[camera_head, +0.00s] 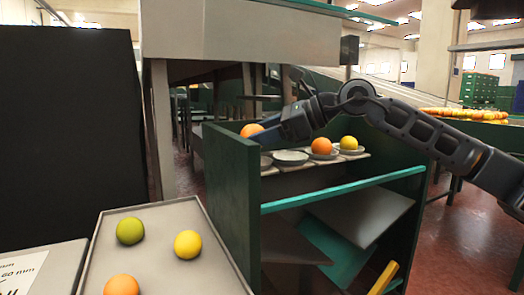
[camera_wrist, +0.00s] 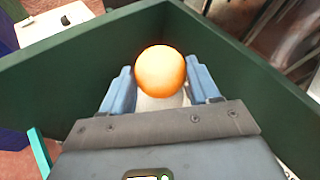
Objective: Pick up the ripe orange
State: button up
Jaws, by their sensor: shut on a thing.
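My gripper (camera_wrist: 160,84) is shut on an orange fruit (camera_wrist: 160,68), with one blue finger on each side of it. In the head view the held orange (camera_head: 250,130) shows at the gripper's tip, above the left end of the green stand. A pale round surface (camera_wrist: 160,102) shows just below the fruit in the wrist view; I cannot tell whether they touch. Another orange fruit (camera_head: 321,146) and a yellow-orange one (camera_head: 349,142) sit on dishes on the stand. A third orange fruit (camera_head: 121,285) lies on the grey tray (camera_head: 165,217).
The tray also holds a green fruit (camera_head: 130,231) and a yellow fruit (camera_head: 188,244). An empty dish (camera_head: 290,158) stands on the stand. The stand's dark green walls (camera_head: 232,200) rise close around my gripper. A black panel (camera_head: 65,140) stands at the left.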

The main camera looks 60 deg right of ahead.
jog(key=s+d+r+b, duration=0.1)
jog(key=s+d+r, duration=0.5)
jog(key=s, duration=0.3)
jog(key=shift+d+r, duration=0.3)
jog(key=shift+d, duration=0.35)
